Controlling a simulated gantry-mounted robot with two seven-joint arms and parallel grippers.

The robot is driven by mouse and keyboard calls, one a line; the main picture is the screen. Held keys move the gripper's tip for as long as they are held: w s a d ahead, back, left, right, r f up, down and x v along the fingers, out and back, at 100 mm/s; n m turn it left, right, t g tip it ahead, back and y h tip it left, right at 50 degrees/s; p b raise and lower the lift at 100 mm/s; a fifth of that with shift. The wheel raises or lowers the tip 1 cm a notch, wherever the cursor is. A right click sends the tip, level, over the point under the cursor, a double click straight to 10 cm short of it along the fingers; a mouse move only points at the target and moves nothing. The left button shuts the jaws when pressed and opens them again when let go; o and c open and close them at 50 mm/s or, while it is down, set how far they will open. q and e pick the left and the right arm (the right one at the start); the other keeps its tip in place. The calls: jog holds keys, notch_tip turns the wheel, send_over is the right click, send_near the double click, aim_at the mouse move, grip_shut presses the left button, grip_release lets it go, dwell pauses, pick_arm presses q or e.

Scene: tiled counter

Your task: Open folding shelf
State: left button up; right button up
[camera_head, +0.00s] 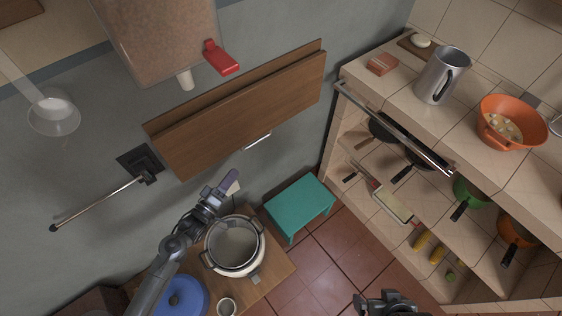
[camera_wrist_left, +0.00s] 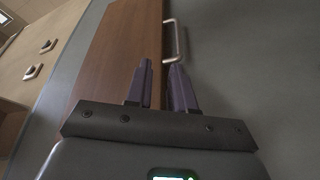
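The folding shelf (camera_head: 245,110) is a brown wooden board hanging folded down against the grey wall. A metal bar handle (camera_head: 257,141) sits at its lower edge. In the left wrist view the board (camera_wrist_left: 115,50) fills the left middle, and the handle (camera_wrist_left: 181,40) stands out from its right edge. My left gripper (camera_head: 229,182) is below the shelf, near the handle. In the wrist view its two dark fingers (camera_wrist_left: 162,72) are apart with nothing seen between them; the fingertips point towards the handle's near end. My right gripper (camera_head: 370,303) is at the bottom edge, partly cut off.
A pot (camera_head: 234,245) and a blue lid (camera_head: 181,297) are on a small wooden table under my left arm. A teal stool (camera_head: 300,205) stands right of it. A tiled counter (camera_head: 395,95) with pans on shelves is at right. A red-handled object (camera_head: 221,58) hangs above the shelf.

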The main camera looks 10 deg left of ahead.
aim_at(253, 145)
pick_arm(q)
jog(key=shift+m+t+h, duration=0.3)
jog(key=shift+m+t, duration=0.1)
jog(key=w+d+b, duration=0.1)
jog(key=w+b, duration=0.2)
jog(key=w, duration=0.1)
jog(key=w+d+f+b, duration=0.1)
jog(key=w+b, duration=0.2)
jog(key=w, duration=0.2)
jog(key=w+d+b, duration=0.1)
jog(key=w+b, duration=0.2)
jog(key=w, duration=0.2)
jog(key=shift+w+d+f+b, duration=0.15)
jog(key=shift+d+f+b, duration=0.1)
jog(key=shift+d+b, duration=0.05)
pick_arm(e)
notch_tip(253, 145, down, 12)
jog(key=shift+s+d, duration=0.15)
jog(key=shift+d, duration=0.1)
pick_arm(q)
grip_shut()
